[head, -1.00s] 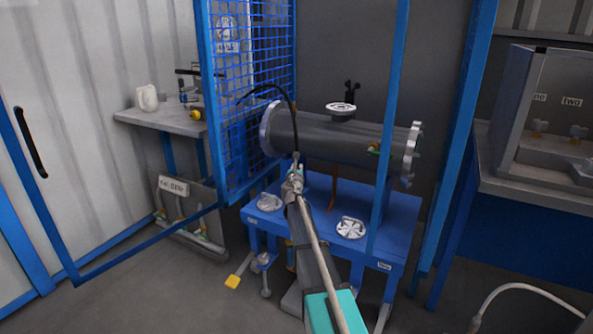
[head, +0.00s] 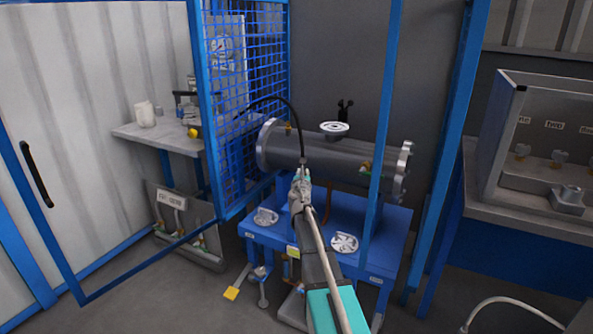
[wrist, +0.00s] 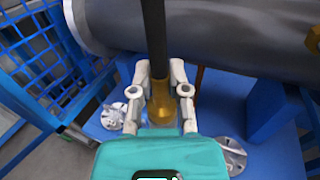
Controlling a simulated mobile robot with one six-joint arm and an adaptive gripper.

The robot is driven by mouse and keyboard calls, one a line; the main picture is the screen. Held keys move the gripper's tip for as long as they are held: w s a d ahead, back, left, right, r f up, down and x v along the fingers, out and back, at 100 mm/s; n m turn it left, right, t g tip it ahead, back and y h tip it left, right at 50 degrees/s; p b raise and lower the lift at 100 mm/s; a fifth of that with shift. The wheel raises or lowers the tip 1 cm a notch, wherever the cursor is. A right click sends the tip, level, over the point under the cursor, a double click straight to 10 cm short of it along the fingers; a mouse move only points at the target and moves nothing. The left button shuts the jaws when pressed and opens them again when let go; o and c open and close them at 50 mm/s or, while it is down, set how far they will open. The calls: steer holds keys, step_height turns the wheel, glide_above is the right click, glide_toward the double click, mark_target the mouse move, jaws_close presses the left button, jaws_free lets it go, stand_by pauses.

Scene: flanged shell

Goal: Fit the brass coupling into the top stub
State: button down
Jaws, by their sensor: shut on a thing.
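The brass coupling (wrist: 161,97) is held between the fingers of my gripper (wrist: 160,92), with a black hose (wrist: 155,40) rising from it. In the head view my gripper (head: 303,170) is in front of the grey flanged shell (head: 315,160), below its top side. The hose (head: 270,100) arcs up and left towards the mesh. A small brass stub (head: 288,128) stands on top of the shell near its left end, apart from the coupling. A wider round flange (head: 335,128) is on the top further right. The coupling's lower end is partly hidden by my gripper.
The shell stands on a blue table (head: 375,225) with loose round flanges (head: 344,243) on it. A blue mesh door (head: 245,100) is at the left. A blue post (head: 380,130) crosses in front of the shell's right part. A brass fitting (head: 366,168) is on the shell's right side.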

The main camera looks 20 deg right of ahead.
steer(key=s+r+p, duration=0.2)
steer(key=s+r, duration=0.1)
steer(key=s, duration=0.3)
steer(key=shift+s+d, duration=0.3)
steer(key=shift+d, duration=0.1)
stand_by(0.4)
